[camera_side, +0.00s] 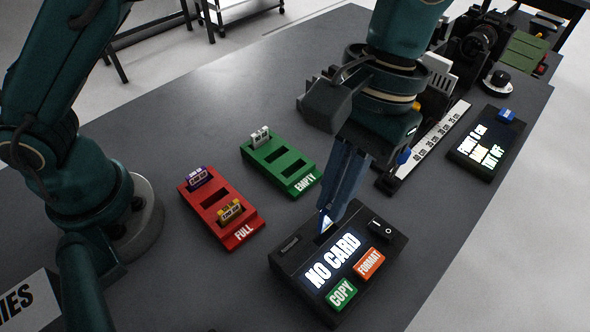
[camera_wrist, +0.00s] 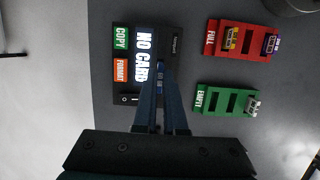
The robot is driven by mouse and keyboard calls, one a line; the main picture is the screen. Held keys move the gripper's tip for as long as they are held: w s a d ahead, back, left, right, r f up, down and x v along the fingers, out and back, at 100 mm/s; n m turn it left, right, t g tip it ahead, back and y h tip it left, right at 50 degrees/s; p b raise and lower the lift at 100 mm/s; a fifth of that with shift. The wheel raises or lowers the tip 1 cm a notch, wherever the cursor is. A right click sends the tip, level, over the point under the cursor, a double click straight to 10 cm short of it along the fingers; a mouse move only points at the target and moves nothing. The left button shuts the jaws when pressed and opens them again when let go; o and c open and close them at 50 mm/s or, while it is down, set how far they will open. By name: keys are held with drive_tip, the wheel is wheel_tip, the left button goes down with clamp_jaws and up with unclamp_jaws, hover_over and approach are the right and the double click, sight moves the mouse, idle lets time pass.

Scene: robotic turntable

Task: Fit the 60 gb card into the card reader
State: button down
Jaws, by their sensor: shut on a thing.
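The card reader (camera_side: 292,262) is a black box on the table, its screen reading "NO CARD". It also shows in the wrist view (camera_wrist: 177,72). My gripper (camera_side: 329,210) points down over the reader's back edge, its fingers shut on a small blue and white card (camera_side: 326,223).
Left of the reader stand a red "FULL" holder (camera_side: 246,231) with a purple card (camera_side: 197,177) and a yellow card (camera_side: 230,211), and a green "EMPTY" holder (camera_side: 290,168) with a whitish card (camera_side: 259,136). A ruler device (camera_side: 432,143) and a black display box (camera_side: 462,152) lie right.

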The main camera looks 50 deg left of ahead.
drive_tip(key=shift+f, duration=0.9)
drive_tip(key=shift+f, duration=1.7)
idle(0.6)
drive_tip(key=c, duration=0.9)
unclamp_jaws()
drive_tip(key=shift+v, duration=2.55)
